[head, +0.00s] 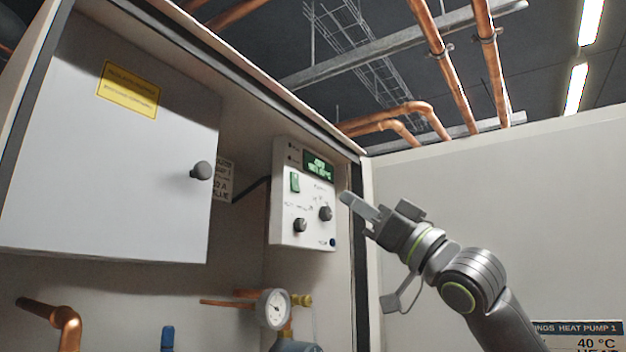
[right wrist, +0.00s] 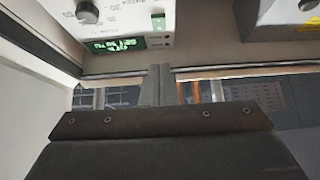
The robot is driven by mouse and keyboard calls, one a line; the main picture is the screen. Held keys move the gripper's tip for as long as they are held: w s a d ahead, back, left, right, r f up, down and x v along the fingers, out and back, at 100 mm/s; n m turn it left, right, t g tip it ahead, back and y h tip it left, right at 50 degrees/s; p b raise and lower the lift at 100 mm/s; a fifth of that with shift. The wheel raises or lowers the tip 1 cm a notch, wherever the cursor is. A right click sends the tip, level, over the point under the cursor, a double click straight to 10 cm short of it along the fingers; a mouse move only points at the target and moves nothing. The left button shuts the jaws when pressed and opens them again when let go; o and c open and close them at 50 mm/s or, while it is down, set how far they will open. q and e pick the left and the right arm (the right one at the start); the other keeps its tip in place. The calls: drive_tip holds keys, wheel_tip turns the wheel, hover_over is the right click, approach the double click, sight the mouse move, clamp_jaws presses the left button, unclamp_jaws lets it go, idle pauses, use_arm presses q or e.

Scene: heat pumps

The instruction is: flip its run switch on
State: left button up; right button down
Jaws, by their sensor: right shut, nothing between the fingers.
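The white control panel (head: 302,205) is mounted inside the open cabinet. It carries a green rocker switch (head: 295,182), a lit green display (head: 318,165) and two black knobs, one at the right (head: 325,213) and one lower left (head: 300,225). In the right wrist view the panel is upside down, with the green switch (right wrist: 158,21) beside the display (right wrist: 117,44), which seems to read OFF. My right gripper (head: 346,199) is shut and empty, just right of the panel and apart from the switch. Its fingers also show in the right wrist view (right wrist: 155,78). My left gripper is out of view.
A grey box door (head: 110,160) with a round knob and yellow label stands left of the panel. A pressure gauge (head: 275,309) and copper pipes sit below. The cabinet's edge post (head: 359,240) is close to my right gripper. A white wall is at the right.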

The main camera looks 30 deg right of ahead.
sight(297, 183)
drive_tip(key=shift+w+a+r+p, duration=0.45)
drive_tip(key=shift+w+a+p, duration=0.1)
drive_tip(key=shift+w+p, duration=0.65)
drive_tip(key=shift+w+a+r+p, duration=0.5)
drive_tip(key=shift+w+p, duration=0.5)
drive_tip(key=shift+w, duration=0.4)
drive_tip(key=shift+w+a+r+p, duration=0.45)
drive_tip(key=shift+w+a+p, duration=0.1)
drive_tip(key=shift+w+p, duration=0.65)
